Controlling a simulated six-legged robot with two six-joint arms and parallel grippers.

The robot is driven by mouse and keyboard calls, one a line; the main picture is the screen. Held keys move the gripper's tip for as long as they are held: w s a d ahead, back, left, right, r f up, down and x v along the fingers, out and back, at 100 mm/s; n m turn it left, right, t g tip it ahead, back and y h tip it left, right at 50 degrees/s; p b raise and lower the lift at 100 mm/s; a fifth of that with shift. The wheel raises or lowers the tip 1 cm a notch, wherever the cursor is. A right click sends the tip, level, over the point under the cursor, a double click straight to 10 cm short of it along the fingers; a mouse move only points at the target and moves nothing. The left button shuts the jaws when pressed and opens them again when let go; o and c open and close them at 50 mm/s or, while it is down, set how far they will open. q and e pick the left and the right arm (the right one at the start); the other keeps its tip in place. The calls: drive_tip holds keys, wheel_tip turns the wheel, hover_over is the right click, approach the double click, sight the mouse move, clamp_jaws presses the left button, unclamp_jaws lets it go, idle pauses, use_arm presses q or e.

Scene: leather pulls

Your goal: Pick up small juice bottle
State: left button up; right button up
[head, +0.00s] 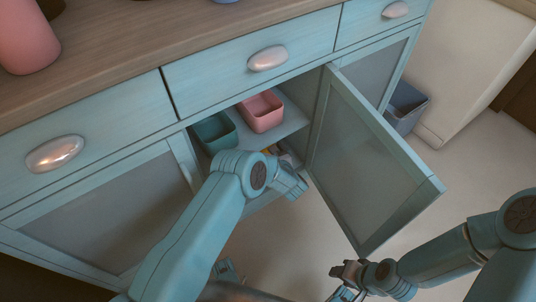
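I cannot make out a small juice bottle for sure. A small patch of yellow and brown items (270,151) shows inside the open cabinet, mostly hidden behind my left arm. My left gripper (294,181) reaches into the cabinet opening below the bins. Its fingertips are hidden, so its opening and any hold cannot be seen. My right gripper (347,278) is low in front of the open door, over the floor and away from the cabinet contents.
The glazed cabinet door (362,165) stands swung open, close to the right of my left gripper. A green bin (214,133) and a pink bin (262,111) sit on the shelf. A pink vessel (25,38) stands on the wooden counter. A grey bin (404,108) stands on the floor.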

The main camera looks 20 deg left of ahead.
use_arm(q)
drive_tip(key=c, duration=1)
drive_tip(key=shift+r, duration=0.1)
drive_tip(key=c, duration=0.4)
drive_tip(key=shift+r, duration=0.1)
